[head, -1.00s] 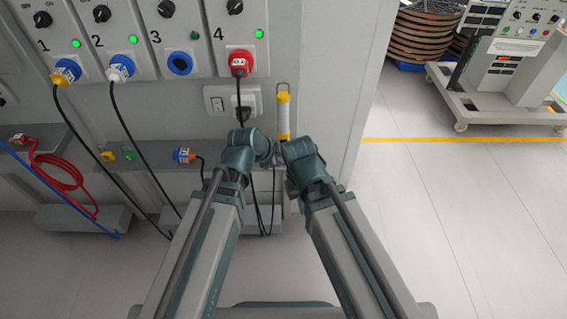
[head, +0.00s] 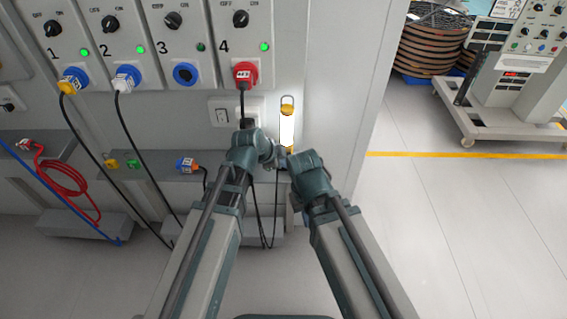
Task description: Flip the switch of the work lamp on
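The work lamp (head: 287,128) hangs upright on the grey wall, right of the numbered panels. Its tube is bright white and the wall beside it is lit. It has a yellow cap with a hook at the top and a yellow lower part, partly hidden by my arms. Its switch cannot be made out. My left gripper (head: 270,155) is at the lamp's lower left and my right gripper (head: 286,158) is just below the lamp. The wrists hide most of both grippers, so their fingers and any contact are unclear.
A wall switch and socket box (head: 222,115) is left of the lamp, with a black plug in it. Panel 4 (head: 240,45) above holds a red plug (head: 245,75). Black cables hang below. A wheeled control cart (head: 510,105) stands at right; the floor between is clear.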

